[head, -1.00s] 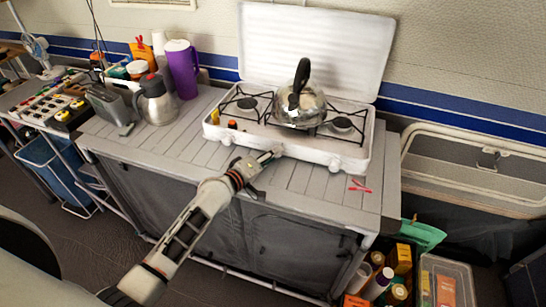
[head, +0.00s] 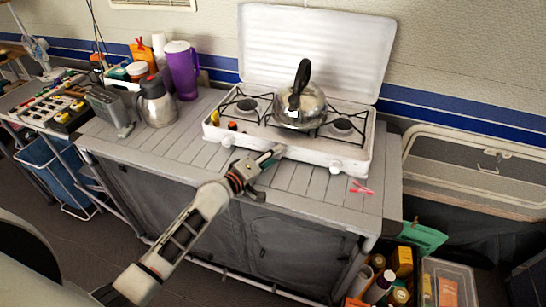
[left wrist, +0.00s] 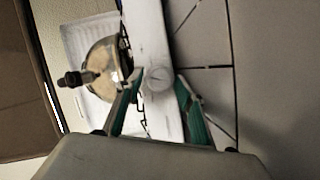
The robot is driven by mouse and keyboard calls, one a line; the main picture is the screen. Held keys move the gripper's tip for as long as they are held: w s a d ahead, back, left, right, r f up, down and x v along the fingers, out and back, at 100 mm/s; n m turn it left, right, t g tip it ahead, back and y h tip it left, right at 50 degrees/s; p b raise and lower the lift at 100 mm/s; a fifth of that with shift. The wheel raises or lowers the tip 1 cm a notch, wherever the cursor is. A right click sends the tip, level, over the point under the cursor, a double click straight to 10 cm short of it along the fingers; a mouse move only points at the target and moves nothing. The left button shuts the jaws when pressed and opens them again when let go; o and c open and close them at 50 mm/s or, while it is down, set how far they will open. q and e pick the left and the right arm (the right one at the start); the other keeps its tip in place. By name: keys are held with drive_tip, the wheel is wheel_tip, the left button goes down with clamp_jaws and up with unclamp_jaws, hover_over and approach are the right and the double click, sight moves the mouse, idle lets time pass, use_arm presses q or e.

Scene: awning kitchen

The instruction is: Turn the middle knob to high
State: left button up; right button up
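The middle knob is hidden by my gripper in the head view. In the left wrist view a round white knob (left wrist: 157,78) shows between my fingertips; its pointer setting is too blurred to read. My left gripper (head: 270,158) is at the middle of the stove front. Its green-sided fingers (left wrist: 158,84) are apart, one on each side of the knob; contact cannot be told. My right gripper is out of view.
A steel kettle (head: 299,108) sits on the stove, above and behind my gripper. A steel jug (head: 156,104) and a purple pitcher (head: 181,70) stand at the counter's left. Red pegs (head: 361,188) lie at the right. The counter's front middle is clear.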

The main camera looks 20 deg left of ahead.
use_arm(q)
drive_tip(key=shift+s, duration=0.1)
drive_tip(key=shift+v, duration=3.95)
